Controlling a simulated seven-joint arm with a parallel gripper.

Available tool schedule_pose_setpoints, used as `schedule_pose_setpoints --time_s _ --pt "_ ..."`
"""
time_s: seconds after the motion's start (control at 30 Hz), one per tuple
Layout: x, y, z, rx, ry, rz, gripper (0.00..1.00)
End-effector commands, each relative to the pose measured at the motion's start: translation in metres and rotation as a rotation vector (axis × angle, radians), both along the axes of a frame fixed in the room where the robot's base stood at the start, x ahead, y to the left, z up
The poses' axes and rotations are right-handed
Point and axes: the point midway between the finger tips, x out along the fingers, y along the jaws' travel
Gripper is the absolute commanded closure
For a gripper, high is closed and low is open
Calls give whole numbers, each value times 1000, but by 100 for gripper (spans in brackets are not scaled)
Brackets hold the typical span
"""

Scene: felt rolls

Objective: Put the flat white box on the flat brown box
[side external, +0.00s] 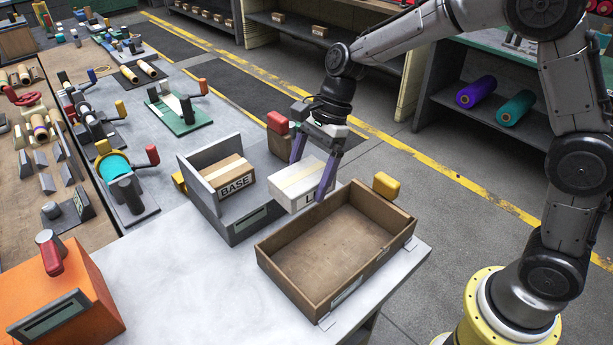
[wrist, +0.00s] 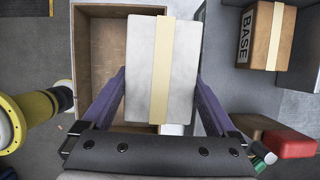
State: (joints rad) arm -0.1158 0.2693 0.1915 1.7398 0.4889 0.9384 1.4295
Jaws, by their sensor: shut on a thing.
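The flat white box (side external: 301,184) has a tan tape strip and a partly hidden label. My gripper (side external: 316,172) is shut on it, with one purple finger on each side. In the wrist view the white box (wrist: 160,70) sits between the fingers (wrist: 161,100). It appears held up, between the wooden tray and the grey fixture. The flat brown box (side external: 229,175), labelled BASE, rests in the grey fixture to the left of the white box. It also shows in the wrist view (wrist: 266,36) at the upper right. Its top is bare.
The empty wooden tray (side external: 268,259) stands at the table's right edge. The grey fixture (side external: 232,233) has a tall wall left of the brown box. A red-topped part (side external: 278,123) stands behind it. An orange block (side external: 65,300) is at front left. The front tabletop (side external: 180,285) is clear.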

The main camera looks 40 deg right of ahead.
Motion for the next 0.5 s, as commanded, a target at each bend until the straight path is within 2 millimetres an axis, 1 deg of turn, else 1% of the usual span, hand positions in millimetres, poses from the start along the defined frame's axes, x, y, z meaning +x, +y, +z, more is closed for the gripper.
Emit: schedule_pose_setpoints --time_s 0.17,0.5 --pt "12 4 0 0 0 1 96" --pt "47 17 0 0 -2 1 96"
